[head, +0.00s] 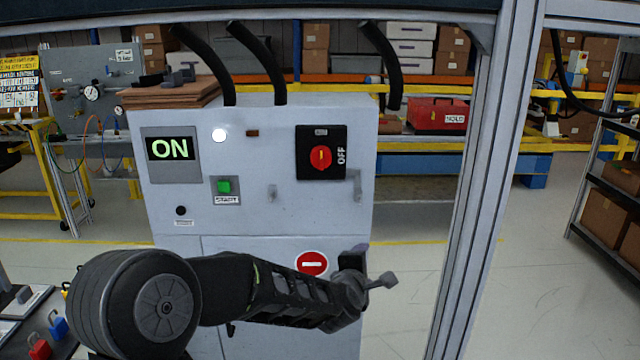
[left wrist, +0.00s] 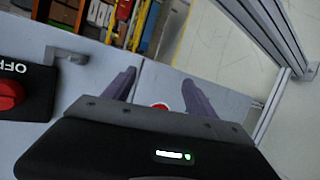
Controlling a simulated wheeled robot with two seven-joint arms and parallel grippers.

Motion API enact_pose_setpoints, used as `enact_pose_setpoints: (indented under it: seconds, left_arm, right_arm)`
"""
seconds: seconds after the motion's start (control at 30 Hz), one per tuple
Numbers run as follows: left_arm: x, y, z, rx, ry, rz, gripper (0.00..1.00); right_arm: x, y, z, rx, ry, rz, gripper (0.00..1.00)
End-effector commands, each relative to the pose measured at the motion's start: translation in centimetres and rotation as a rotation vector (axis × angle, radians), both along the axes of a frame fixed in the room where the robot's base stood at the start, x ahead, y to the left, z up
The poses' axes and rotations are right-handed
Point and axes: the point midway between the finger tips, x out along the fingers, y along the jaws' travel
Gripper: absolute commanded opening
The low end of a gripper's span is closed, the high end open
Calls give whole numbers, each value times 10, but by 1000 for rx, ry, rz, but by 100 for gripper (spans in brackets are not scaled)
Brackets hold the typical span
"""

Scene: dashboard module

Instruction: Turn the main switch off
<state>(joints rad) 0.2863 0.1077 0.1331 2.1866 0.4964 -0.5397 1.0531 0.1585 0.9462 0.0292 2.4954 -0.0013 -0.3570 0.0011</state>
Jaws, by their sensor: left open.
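The main switch is a red rotary knob (head: 320,158) on a black square plate (head: 306,172) on the grey cabinet's front. Its pale mark looks roughly upright, and "OFF" is printed sideways at the plate's right. The display (head: 170,148) reads ON in green. My left gripper (head: 372,266) is below and right of the switch, apart from it, near the cabinet's right edge. In the left wrist view, its purple fingers (left wrist: 160,88) are spread with nothing between them, and the red knob (left wrist: 10,95) shows at the left edge. My right gripper is out of view.
The cabinet (head: 255,215) also carries a lit white lamp (head: 219,135), a green start button (head: 224,187), and a red-and-white round sign (head: 311,263) behind my left arm. A metal frame post (head: 478,180) stands right of the cabinet. A handle (head: 356,186) protrudes near the switch.

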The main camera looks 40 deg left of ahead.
Motion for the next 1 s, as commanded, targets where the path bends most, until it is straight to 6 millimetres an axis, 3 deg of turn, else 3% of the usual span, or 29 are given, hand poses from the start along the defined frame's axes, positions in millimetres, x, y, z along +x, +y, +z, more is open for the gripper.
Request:
enact_pose_setpoints:
  seconds: [0.03,0.1,0.2,0.3,0.4,0.73,1.0]
  left_arm:
    - [-3,27,54,-73,-126,99,66]
    - [-13,54,112,-174,-275,201,66]
    - [-31,79,170,-285,-435,290,66]
    - [-43,92,202,-349,-526,334,66]
    - [-48,95,212,-374,-557,348,66]
    - [-46,96,212,-374,-556,346,66]
    - [-24,110,211,-371,-551,347,66]
  right_arm:
    - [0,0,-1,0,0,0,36]
    - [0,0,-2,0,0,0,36]
    - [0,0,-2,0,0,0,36]
    - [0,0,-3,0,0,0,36]
    - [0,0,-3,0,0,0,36]
    - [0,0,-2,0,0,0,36]
    - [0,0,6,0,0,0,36]
